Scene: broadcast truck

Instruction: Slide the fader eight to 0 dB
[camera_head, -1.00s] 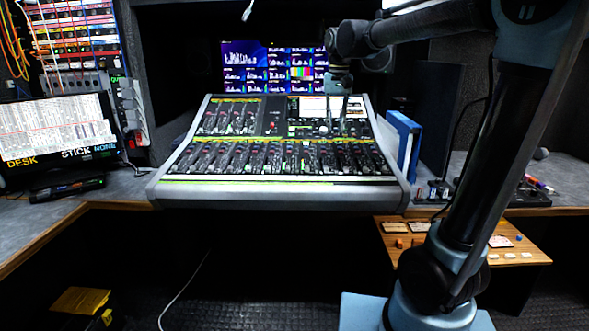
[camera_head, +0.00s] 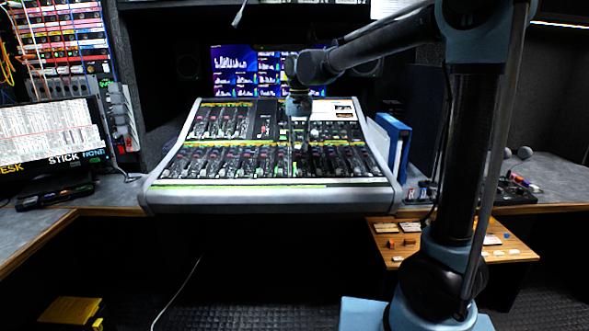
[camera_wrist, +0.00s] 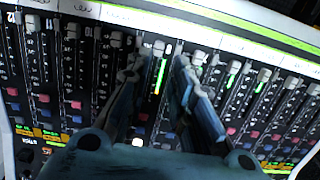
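The mixing console (camera_head: 160,190) has a row of channel faders, too small in the head view to tell fader eight by its number. My gripper (camera_head: 299,145) hangs over the fader rows, right of the console's middle. In the wrist view the console appears upside down, with fader numbers running down from 12 at the left. My gripper (camera_wrist: 158,65) is open, its two fingers pointing at the panel. A grey fader cap (camera_wrist: 158,48) shows between and just beyond the fingertips; its number is not readable. I cannot tell whether the fingers touch the panel.
Other fader caps stand close on both sides, such as one at the left (camera_wrist: 115,40) and one at the right (camera_wrist: 198,57). A monitor (camera_head: 232,60) stands behind the console. A blue binder (camera_head: 393,145) stands to its right, and a screen (camera_head: 50,132) to its left.

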